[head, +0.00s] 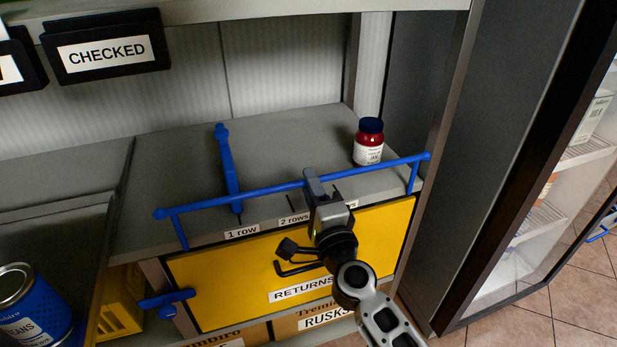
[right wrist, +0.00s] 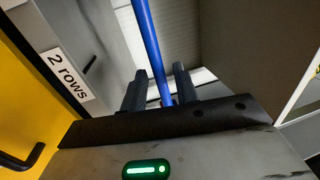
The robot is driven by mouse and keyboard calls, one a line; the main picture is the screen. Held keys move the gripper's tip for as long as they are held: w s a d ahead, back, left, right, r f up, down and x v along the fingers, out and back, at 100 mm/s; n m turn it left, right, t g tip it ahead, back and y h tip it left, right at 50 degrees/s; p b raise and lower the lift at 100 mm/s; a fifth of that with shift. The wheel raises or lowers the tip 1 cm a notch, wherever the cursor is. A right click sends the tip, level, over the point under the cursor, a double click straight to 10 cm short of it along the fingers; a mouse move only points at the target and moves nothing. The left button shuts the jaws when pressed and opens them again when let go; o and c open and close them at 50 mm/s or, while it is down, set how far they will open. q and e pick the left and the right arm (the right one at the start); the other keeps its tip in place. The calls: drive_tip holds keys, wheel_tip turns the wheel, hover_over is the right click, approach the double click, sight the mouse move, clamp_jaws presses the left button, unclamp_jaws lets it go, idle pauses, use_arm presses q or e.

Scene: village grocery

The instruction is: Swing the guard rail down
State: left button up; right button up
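The blue guard rail (head: 255,191) runs across the front of the grey shelf, raised above its edge on short end arms. My right gripper (head: 314,182) is at the middle of the rail. In the right wrist view the rail (right wrist: 149,45) passes between the two fingers of my right gripper (right wrist: 160,88). The fingers stand apart, with a small gap visible beside the rail, so it does not look clamped. My left gripper is not in view.
A red jar with a blue lid (head: 369,142) stands behind the rail's right part. A blue divider (head: 228,168) lies across the shelf. Below is a yellow "RETURNS" panel (head: 222,285) with a black handle (head: 297,268). A blue can (head: 30,310) is lower left.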

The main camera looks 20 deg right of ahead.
drive_tip(key=shift+w+r, duration=0.15)
drive_tip(key=shift+w, duration=0.7)
clamp_jaws()
